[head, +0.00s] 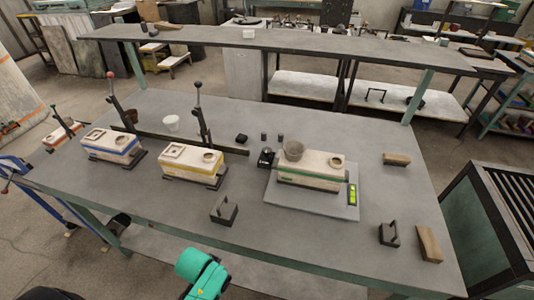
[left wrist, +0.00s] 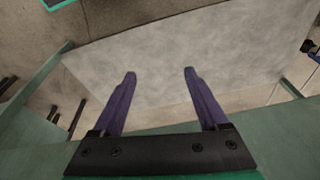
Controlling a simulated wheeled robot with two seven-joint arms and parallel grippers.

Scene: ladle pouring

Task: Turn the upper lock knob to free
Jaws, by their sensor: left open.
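I cannot make out an upper lock knob for certain in either view. Two upright black levers stand on the table in the head view; one has a red ball top (head: 110,74), the other a dark ball top (head: 197,82). A small black fitting (head: 266,157) sits beside the grey cup (head: 293,150) on the green-striped mould block (head: 313,176). My left gripper (left wrist: 160,75) is open and empty in the left wrist view, apart from all of these, with a pale grey surface beyond its fingers. My right gripper is in neither view.
The grey table (head: 330,245) has a teal front edge. A yellow-striped block (head: 192,163) and a blue-striped block (head: 112,146) stand at left. Black weights with handles (head: 224,210) (head: 389,234) and wooden blocks (head: 429,244) lie near the front. A raised shelf (head: 290,42) runs behind.

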